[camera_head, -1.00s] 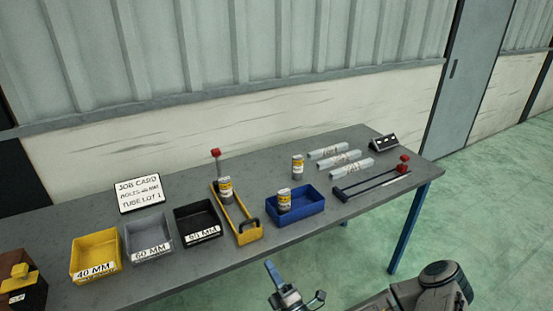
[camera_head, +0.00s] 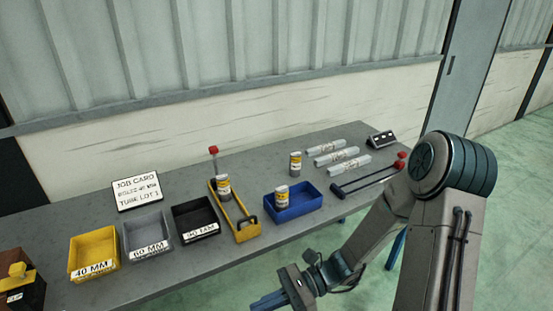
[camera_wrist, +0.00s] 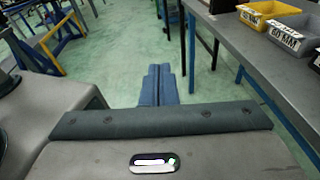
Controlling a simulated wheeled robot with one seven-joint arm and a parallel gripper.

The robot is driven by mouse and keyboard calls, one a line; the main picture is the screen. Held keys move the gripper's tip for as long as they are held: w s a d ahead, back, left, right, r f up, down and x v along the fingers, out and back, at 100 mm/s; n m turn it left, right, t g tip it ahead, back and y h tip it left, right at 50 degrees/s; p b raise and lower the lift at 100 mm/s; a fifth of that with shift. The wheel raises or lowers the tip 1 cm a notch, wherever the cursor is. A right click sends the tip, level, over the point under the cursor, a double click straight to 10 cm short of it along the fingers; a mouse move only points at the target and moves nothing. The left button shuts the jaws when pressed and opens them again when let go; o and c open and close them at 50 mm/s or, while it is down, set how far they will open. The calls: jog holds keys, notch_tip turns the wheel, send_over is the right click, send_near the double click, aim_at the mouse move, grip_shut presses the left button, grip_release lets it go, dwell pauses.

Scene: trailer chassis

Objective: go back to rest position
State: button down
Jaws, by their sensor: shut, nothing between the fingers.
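My gripper (camera_head: 269,303) is at the bottom of the head view, in front of the table's near edge and apart from it. Its blue fingers point left in that view. In the wrist view my gripper (camera_wrist: 158,72) shows its two blue fingers together, with nothing between them, above the green floor. My arm rises at the right of the head view, with its elbow high, and hides part of the table's right end.
The grey table (camera_head: 115,272) holds a yellow bin (camera_head: 94,253), a grey bin (camera_head: 147,234), a black bin (camera_head: 195,221), a blue tray (camera_head: 307,207), a yellow carrier (camera_head: 246,228), cans, clear tubes (camera_head: 342,157) and a job card (camera_head: 136,193). Green floor (camera_wrist: 110,45) lies open beside it.

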jog(key=s+d+r+n+t+h, duration=0.3)
jog(key=d+r+n+t+h, duration=0.6)
jog(key=d+r+n+h, duration=0.5)
jog(key=d+r+h, duration=0.1)
jog(key=d, duration=0.2)
jog(key=shift+d+r+t, duration=0.3)
jog(key=shift+d+t, duration=0.1)
